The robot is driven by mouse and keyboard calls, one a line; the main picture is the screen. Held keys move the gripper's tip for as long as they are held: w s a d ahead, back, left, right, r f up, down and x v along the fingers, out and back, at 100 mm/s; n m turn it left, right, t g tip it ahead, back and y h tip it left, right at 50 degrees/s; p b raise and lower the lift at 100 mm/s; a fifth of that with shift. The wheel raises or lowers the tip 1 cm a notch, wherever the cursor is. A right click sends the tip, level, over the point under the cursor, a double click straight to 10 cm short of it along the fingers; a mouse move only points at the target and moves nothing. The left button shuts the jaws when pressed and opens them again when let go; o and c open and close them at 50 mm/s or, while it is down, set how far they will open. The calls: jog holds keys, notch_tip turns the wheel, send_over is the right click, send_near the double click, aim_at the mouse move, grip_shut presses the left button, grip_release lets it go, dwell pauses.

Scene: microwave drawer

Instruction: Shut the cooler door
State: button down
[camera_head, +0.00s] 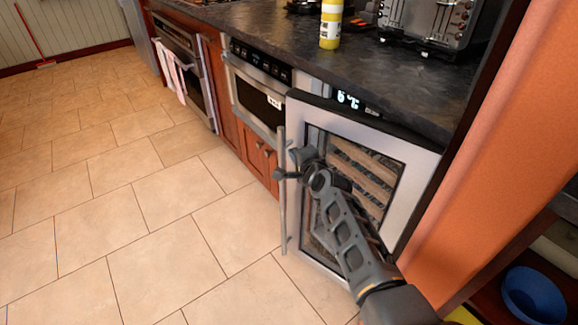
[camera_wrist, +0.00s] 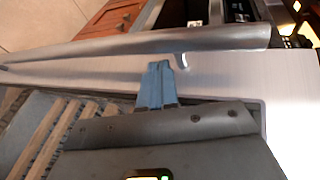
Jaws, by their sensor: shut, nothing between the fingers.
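The cooler door (camera_head: 420,160) has a silver frame around a glass pane and a vertical bar handle (camera_head: 283,215) on its left side. It stands ajar, its left edge swung out from the cabinet front. My gripper (camera_head: 283,174) is in front of the door, close to the handle. In the wrist view its blue fingertips (camera_wrist: 157,82) are together and empty, over the silver frame (camera_wrist: 225,75) beside the handle bar (camera_wrist: 130,44). I cannot tell whether they touch the door. My arm hides part of the glass.
An oven (camera_head: 258,92) and wooden cabinets stand left of the cooler under a dark counter (camera_head: 250,28). A yellow bottle (camera_head: 331,25) and a toaster (camera_head: 430,22) are on the counter. An orange wall (camera_head: 500,140) is at the right. The tiled floor (camera_head: 130,200) at the left is clear.

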jog(key=shift+w+d+m+t+h+b, duration=0.15)
jog(key=shift+w+d+m+h+b, duration=0.4)
jog(key=shift+w+d, duration=1.15)
jog(key=shift+w+d+m+t+h+b, duration=0.15)
jog(key=shift+w+d+m+h+b, duration=0.35)
jog(key=shift+w+d, duration=1.15)
